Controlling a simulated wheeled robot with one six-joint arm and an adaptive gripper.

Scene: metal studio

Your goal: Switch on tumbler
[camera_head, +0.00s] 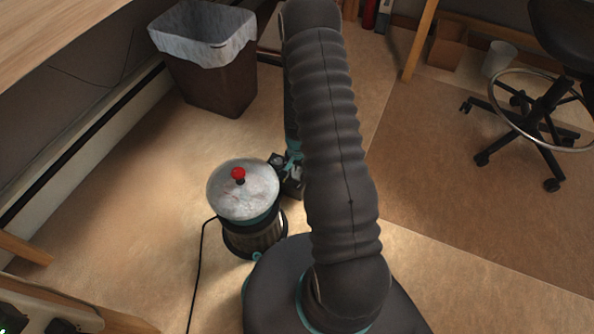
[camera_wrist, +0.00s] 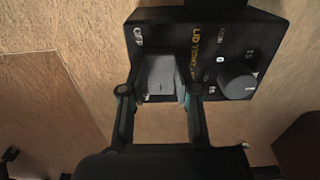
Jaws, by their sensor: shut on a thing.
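In the wrist view a black control box (camera_wrist: 222,30) carries a light grey tumbler switch (camera_wrist: 162,72). Yellow lettering and a round black knob (camera_wrist: 237,80) are to the right of it. White lettering that looks like OFF stands above its upper left. My gripper (camera_wrist: 158,95) has one finger on each side of the tumbler and is shut on it. In the head view the box is at the right side of a round machine (camera_head: 254,236), mostly hidden by my arm, and the tumbler cannot be made out.
The machine has a pale lid (camera_head: 245,197) with a red knob (camera_head: 238,174) and a dark cord (camera_head: 199,265) on its left. A lined waste bin (camera_head: 210,82) stands behind it. A wheeled chair (camera_head: 540,115) is at the right. Open floor lies between.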

